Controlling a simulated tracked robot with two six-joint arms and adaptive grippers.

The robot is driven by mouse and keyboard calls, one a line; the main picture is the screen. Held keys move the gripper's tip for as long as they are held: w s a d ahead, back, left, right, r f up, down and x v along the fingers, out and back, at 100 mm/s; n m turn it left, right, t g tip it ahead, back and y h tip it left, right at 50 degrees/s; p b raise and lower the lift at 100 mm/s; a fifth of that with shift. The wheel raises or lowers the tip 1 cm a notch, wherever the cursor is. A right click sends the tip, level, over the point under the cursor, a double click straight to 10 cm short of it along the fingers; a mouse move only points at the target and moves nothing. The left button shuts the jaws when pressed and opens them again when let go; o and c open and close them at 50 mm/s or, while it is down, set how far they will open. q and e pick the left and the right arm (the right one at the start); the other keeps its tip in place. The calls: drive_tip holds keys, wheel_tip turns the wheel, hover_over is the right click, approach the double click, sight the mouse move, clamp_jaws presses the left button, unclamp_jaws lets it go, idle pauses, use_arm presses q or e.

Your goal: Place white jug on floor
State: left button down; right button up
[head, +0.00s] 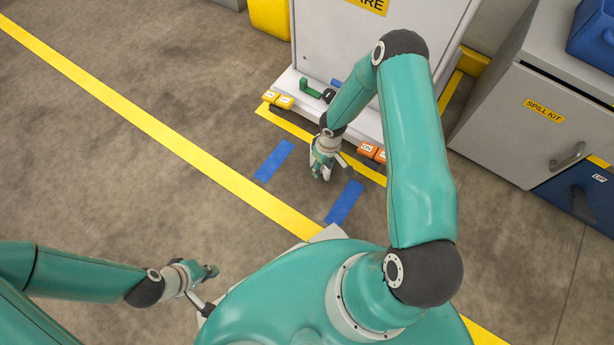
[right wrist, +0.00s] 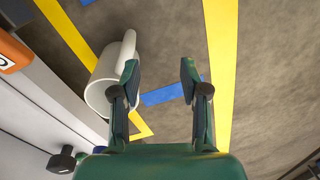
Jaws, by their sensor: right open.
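The white jug (right wrist: 106,84) shows in the right wrist view, left of my right gripper (right wrist: 158,70). Its round rim faces the lower left and its handle is towards the top. It is beside the left finger, not between the fingers; whether they touch I cannot tell. My right gripper is open and empty. In the head view my right gripper (head: 328,172) hangs in front of the white cabinet, near the blue floor strips. I cannot make out the jug there. My left gripper (head: 209,289) is at the lower left, fingers apart, with nothing seen between them.
The white cabinet (head: 320,45) has orange tags (head: 366,150) and yellow tags (head: 284,101) along its base. A grey spill kit cabinet (head: 515,125) stands at the right. Blue strips (head: 344,203) and a long yellow line (head: 150,125) mark the floor. The floor at the left is clear.

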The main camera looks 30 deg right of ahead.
drive_tip(key=s+a+r+m+y, duration=0.1)
drive_tip(key=s+a+r, duration=0.3)
drive_tip(key=a, duration=0.5)
drive_tip(key=s+a+r+m+y, duration=0.1)
drive_tip(key=s+a+r+m, duration=0.1)
drive_tip(key=s+a+r, duration=0.3)
drive_tip(key=s+a, duration=0.2)
drive_tip(key=a, duration=0.2)
drive_tip(key=shift+s+t+y, duration=0.25)
drive_tip(key=shift+t+y, duration=0.15)
drive_tip(key=shift+r, duration=0.1)
